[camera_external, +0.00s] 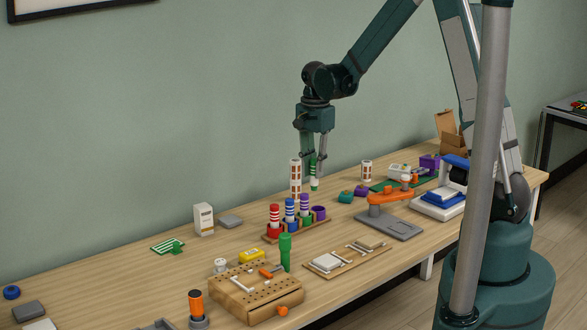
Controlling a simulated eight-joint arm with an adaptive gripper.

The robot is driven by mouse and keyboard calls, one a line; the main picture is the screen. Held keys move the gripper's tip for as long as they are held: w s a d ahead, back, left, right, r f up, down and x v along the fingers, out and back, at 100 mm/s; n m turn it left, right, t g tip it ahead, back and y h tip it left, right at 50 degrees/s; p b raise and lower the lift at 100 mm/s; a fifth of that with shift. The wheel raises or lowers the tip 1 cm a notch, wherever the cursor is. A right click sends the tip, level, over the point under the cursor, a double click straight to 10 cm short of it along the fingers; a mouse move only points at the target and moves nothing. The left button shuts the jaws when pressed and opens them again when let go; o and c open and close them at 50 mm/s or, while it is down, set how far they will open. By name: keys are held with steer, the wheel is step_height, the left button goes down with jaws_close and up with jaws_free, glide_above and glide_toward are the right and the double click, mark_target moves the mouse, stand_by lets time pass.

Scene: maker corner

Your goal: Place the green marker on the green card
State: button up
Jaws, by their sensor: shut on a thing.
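My gripper (314,160) is shut on the green marker (315,182), a short green and white banded cylinder. It holds the marker upright, apparently above the table, behind a wooden rack (297,231). The green card (168,246), with white stripes, lies on the table to the left, well away from my gripper. Nothing is seen lying on the card. The rack holds a red marker (274,217), a blue marker (290,210) and a purple marker (304,205). Its purple cup (319,212) at the right end looks empty.
A tall white and brown cylinder (295,178) stands close left of the held marker. A white box (204,220) and grey block (231,222) lie between the rack and card. A green upright tool (285,252) and wooden pegboard box (255,293) stand in front.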

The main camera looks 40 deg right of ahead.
steer(key=w+a, duration=0.6)
steer(key=a, duration=0.5)
steer(key=w+a, duration=0.6)
steer(key=a, duration=0.6)
steer(key=w+a+p, duration=0.1)
steer(key=w+a, duration=0.1)
steer(key=a, duration=2.1)
steer(key=shift+f, duration=0.2)
steer(key=shift+w+a, duration=0.1)
glide_above(169, 247)
step_height(169, 247, down, 6)
steer(key=shift+f, duration=0.15)
steer(key=shift+f, duration=0.1)
steer(key=shift+f+b, duration=0.4)
steer(key=shift+f, duration=1.4)
steer(key=shift+f, duration=0.1)
